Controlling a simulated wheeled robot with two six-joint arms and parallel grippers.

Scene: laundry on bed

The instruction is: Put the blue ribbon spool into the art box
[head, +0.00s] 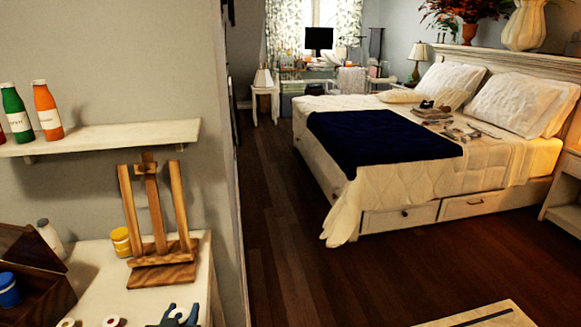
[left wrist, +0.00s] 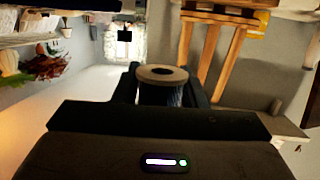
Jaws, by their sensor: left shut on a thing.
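My left gripper (head: 178,316) is at the bottom edge of the head view, over the front of the white table. In the left wrist view its dark jaws (left wrist: 165,90) are shut on the blue ribbon spool (left wrist: 162,76), which has a pale round rim with a dark centre hole and blue ribbon below. The art box (head: 47,298) is a dark wooden box with its lid open, at the lower left on the table, left of the gripper. A blue-lidded jar (head: 10,289) is in it. The right gripper is not in view.
A wooden easel (head: 152,225) stands behind the gripper. A wall shelf (head: 110,134) with bottles hangs above.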

